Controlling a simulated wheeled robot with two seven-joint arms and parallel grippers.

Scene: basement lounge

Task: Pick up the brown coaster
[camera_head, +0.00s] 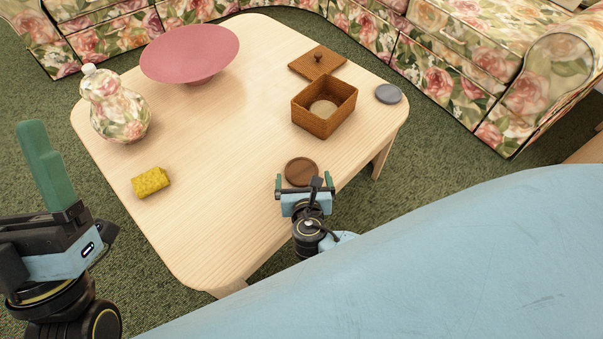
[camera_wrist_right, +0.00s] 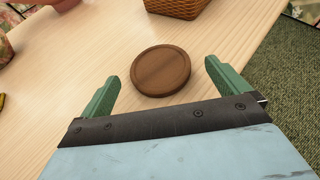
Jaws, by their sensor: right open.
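The brown coaster (camera_head: 301,171) is a round wooden disc with a raised rim. It lies flat on the light wooden table (camera_head: 225,225), near the edge closest to me. My right gripper (camera_head: 305,181) is open at the near side of the coaster. In the right wrist view the coaster (camera_wrist_right: 160,71) lies ahead of and between the two green fingers of my right gripper (camera_wrist_right: 160,84), apart from both. My left gripper (camera_head: 42,160) is at the left edge of the head view, away from the table objects; only one green finger shows clearly.
A grey disc (camera_head: 388,94), pink bowl (camera_head: 190,52), floral jar (camera_head: 118,105) and yellow sponge (camera_head: 151,182) also occupy the table. The table's middle is clear.

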